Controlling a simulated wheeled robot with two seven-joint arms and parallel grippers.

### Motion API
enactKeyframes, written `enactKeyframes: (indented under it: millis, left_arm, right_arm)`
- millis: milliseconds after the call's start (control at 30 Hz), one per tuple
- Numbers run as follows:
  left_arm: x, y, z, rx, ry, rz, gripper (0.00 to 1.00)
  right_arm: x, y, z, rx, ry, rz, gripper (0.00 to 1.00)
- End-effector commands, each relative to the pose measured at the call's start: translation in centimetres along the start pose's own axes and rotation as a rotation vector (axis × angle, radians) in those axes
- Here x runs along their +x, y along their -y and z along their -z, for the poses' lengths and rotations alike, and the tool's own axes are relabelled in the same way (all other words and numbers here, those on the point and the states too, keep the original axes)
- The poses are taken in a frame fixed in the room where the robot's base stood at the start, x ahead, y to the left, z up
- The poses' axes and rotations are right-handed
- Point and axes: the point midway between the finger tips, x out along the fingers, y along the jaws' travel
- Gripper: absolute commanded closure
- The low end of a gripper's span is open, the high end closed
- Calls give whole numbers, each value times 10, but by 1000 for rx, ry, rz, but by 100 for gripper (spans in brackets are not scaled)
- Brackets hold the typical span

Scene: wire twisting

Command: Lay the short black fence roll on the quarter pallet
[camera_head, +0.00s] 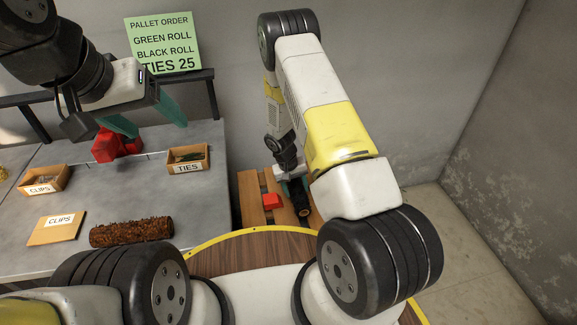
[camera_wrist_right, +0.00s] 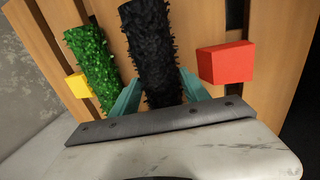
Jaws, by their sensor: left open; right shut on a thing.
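The black fence roll (camera_wrist_right: 150,45) lies between the teal fingers of my right gripper (camera_wrist_right: 158,95) in the right wrist view. My right gripper is shut on it, over the wooden slats of the quarter pallet (camera_wrist_right: 193,30). I cannot tell if the roll touches the slats. In the head view the roll (camera_head: 299,206) is partly hidden by my arm, low over the pallet (camera_head: 250,197). A green roll (camera_wrist_right: 88,55) lies on the pallet to the left of the black one. My left gripper (camera_head: 155,124) is open and empty above the grey table.
A red block (camera_wrist_right: 226,62) and a yellow block (camera_wrist_right: 77,84) flank the rolls at the pallet. The table (camera_head: 110,190) holds a brown roll (camera_head: 131,232), a ties box (camera_head: 188,158), a clips box (camera_head: 44,179) and a red device (camera_head: 115,146). Walls stand behind and right.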

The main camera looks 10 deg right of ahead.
Motion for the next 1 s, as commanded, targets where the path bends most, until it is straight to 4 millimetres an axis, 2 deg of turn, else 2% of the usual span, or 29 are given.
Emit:
enactKeyframes:
  millis: [700,733,833,1000]
  left_arm:
    - [0,0,0,0,0,0,27]
    - [0,0,0,0,0,0,27]
    - [0,0,0,0,0,0,27]
    - [0,0,0,0,0,0,27]
  right_arm:
    - [17,4,0,-1,-1,0,93]
    - [17,4,0,0,-1,0,43]
    - [17,4,0,0,-1,0,23]
    - [17,4,0,0,-1,0,21]
